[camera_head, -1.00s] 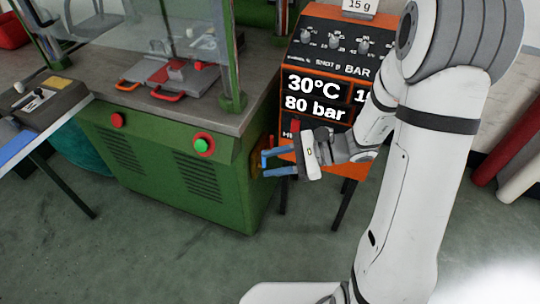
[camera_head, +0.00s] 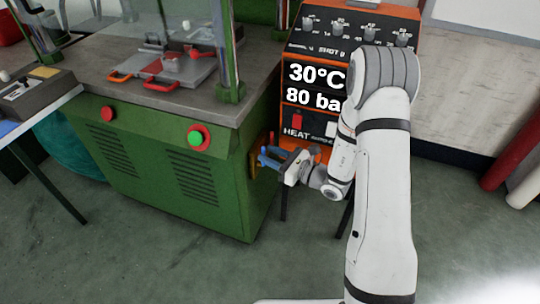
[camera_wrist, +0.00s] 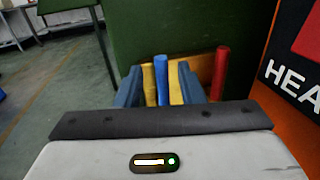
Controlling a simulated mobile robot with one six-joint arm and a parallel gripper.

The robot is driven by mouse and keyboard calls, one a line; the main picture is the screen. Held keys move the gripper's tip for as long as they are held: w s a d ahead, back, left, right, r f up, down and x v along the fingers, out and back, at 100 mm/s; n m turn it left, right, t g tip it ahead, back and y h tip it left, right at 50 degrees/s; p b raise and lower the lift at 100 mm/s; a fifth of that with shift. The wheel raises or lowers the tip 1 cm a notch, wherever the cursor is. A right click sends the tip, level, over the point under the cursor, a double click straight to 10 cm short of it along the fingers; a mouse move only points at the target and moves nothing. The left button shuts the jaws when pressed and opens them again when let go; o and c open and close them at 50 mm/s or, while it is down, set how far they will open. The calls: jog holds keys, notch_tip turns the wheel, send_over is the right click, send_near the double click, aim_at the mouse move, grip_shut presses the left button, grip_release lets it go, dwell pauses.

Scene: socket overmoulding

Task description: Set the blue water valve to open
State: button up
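The blue water valve handle (camera_wrist: 161,78) is a slim upright bar in the wrist view, in front of a yellowish plate on the green machine's side. My gripper (camera_wrist: 160,84) is open, with one blue-grey finger on each side of the handle. Gaps show between the handle and both fingers, so it is not clamped. In the head view my gripper (camera_head: 271,157) is at the machine's right side, and the blue handle is hard to tell from my blue fingers there.
A red handle (camera_wrist: 221,72) stands close to the right of my right finger. The orange control box (camera_head: 318,110), reading 30°C and 80 bar, is close by on the right. The green machine (camera_head: 150,165) has a green button (camera_head: 195,138). Floor in front is clear.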

jog(key=shift+w+a, duration=0.35)
jog(key=shift+a, duration=0.25)
grip_shut()
jog(key=shift+d, duration=0.3)
